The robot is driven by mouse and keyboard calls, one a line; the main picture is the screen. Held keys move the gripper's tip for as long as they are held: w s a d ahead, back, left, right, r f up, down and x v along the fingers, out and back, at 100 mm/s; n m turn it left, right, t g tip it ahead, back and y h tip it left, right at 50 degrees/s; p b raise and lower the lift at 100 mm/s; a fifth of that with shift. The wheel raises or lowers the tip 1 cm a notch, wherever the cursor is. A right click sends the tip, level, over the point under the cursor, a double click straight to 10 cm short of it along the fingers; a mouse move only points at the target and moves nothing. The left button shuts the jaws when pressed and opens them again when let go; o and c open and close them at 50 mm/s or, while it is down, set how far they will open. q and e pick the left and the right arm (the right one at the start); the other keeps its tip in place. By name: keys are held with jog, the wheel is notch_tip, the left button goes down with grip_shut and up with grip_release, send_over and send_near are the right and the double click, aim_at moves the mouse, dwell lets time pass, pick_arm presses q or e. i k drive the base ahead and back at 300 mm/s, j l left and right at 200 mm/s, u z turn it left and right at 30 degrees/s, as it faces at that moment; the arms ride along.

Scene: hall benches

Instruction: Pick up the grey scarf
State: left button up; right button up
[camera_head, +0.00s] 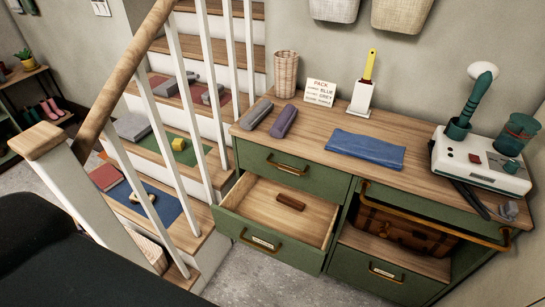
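A grey rolled cloth (257,114), which looks like the grey scarf, lies on the wooden top of the green cabinet (330,122), near its left end. A purple-grey roll (284,121) lies close beside it on the right. A small sign (320,92) behind them has the words PACK, BLUE and GREY; the rest is too small to read surely. Neither of my grippers is in view.
An open drawer (322,228) below the rolls holds a small brown object (290,202). A folded blue cloth (366,149), a wicker cup (286,74), a brush in a white holder (361,97) and a white device (478,160) share the top. A stair railing (157,127) stands left.

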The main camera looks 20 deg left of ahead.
aim_at(257, 115)
jog(key=j+u, duration=0.15)
jog(key=u, duration=0.7)
